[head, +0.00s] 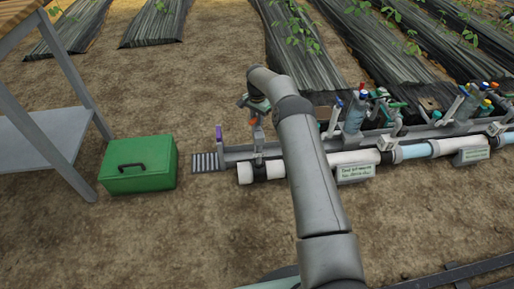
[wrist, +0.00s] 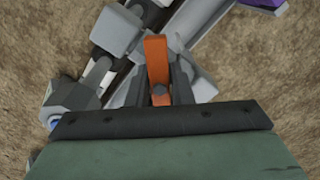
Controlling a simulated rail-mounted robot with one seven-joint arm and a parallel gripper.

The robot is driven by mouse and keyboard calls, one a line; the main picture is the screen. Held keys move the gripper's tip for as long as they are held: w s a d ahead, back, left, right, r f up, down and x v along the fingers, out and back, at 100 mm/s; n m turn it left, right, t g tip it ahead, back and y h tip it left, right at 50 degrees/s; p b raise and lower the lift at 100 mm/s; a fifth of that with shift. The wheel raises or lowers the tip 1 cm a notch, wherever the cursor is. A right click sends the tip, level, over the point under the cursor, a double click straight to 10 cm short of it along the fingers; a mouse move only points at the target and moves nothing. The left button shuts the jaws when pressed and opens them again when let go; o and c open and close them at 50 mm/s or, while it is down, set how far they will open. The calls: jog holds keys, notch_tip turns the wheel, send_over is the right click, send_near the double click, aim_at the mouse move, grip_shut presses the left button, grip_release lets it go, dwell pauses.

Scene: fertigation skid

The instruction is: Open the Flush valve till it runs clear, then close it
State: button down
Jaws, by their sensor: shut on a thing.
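In the wrist view an orange valve handle (wrist: 157,62) stands between the two grey fingers of my gripper (wrist: 160,88), which are shut on it. In the head view my gripper (head: 257,112) is at the left end of the pipe, above the valve there. A little of the orange handle (head: 253,120) shows beside it. No label on this valve can be read. The white pipe's open-looking end (head: 245,173) is below the gripper. No water is visible coming from it. The valve body is partly hidden by my gripper.
A purple-topped post (head: 219,133) stands just left of the valve, by a striped grate (head: 205,162). A green toolbox (head: 139,165) and a grey table (head: 62,133) are further left. Bottles (head: 355,115) and more valves crowd the rail at right. A sign (head: 355,172) hangs on the pipe.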

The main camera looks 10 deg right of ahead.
jog(key=n, duration=1)
jog(key=shift+n, duration=0.4)
jog(key=shift+w+r, duration=0.1)
jog(key=shift+r, duration=0.05)
dwell(6.5)
